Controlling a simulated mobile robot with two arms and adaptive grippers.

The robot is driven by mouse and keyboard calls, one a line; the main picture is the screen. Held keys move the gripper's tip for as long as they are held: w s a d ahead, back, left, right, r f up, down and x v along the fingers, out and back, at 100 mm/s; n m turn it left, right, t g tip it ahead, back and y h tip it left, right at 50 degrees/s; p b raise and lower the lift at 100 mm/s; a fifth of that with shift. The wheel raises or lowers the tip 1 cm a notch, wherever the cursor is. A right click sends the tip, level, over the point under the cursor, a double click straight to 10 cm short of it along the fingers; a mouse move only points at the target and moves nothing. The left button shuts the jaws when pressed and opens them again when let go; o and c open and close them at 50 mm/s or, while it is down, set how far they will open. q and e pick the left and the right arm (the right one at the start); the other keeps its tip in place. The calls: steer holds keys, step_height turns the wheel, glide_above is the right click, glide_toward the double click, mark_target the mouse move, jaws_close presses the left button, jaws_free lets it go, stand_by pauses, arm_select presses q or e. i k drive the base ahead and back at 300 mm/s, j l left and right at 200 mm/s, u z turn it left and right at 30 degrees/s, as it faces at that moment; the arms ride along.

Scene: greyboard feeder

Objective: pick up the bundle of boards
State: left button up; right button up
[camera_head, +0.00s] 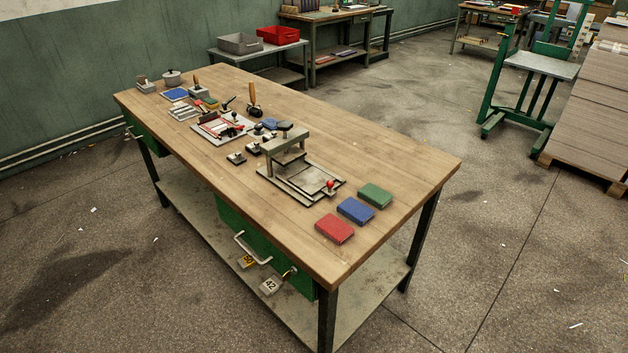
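A tall stack of grey-brown boards (588,128) stands on a wooden pallet (574,175) at the right edge of the head view. The frame's right edge cuts it off. A lighter part (612,30) shows at its top, but I cannot tell whether it is a separate bundle. Neither of my grippers is in view.
A wooden workbench (405,165) with tools and red, blue and green blocks fills the middle. A green lift frame with a grey platform (541,66) stands left of the stack. Another bench (335,17) stands at the back. The floor (490,240) right of the workbench is mostly clear.

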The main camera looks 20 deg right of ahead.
mark_target(246, 262)
steer(key=i+j+u, duration=0.25)
steer(key=i+j, duration=1.15)
steer(key=i, duration=0.1)
